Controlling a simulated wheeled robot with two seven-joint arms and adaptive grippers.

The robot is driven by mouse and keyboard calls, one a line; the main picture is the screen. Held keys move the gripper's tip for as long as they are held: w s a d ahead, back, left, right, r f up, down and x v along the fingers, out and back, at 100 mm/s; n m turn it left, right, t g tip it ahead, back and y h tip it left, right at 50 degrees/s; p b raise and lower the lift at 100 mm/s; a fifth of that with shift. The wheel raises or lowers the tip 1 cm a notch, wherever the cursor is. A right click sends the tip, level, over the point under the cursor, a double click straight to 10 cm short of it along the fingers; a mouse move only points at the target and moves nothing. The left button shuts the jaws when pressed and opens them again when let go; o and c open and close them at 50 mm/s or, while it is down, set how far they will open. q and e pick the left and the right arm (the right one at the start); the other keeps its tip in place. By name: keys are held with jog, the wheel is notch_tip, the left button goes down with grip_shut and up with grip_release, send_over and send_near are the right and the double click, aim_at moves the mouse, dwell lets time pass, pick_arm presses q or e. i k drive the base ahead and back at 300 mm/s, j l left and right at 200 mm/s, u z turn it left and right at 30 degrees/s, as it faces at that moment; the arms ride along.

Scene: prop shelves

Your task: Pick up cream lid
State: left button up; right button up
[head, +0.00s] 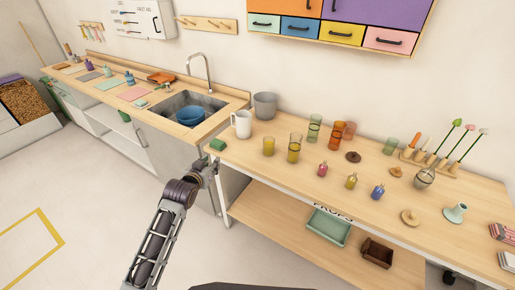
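A round, pale tan lid with a knob (410,217), the nearest to cream, lies on the wooden table near its front edge at the right. A dark brown lid (353,157) and a smaller tan-brown lid (396,171) lie farther back on the same table. My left gripper (211,164) is at the table's left end, beside the green sponge and far to the left of the lids. Its fingers are small and dark, so I cannot tell whether they are open. My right gripper is not in view.
The table (270,174) holds several coloured glasses, small bottles, a white pitcher (241,124) and a grey pot (265,105). A pale green funnel-like piece (456,212) stands right of the pale lid. A lower shelf holds a green tray (328,224) and a brown crate (377,252).

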aim_at(411, 218)
jog(key=z, duration=1.55)
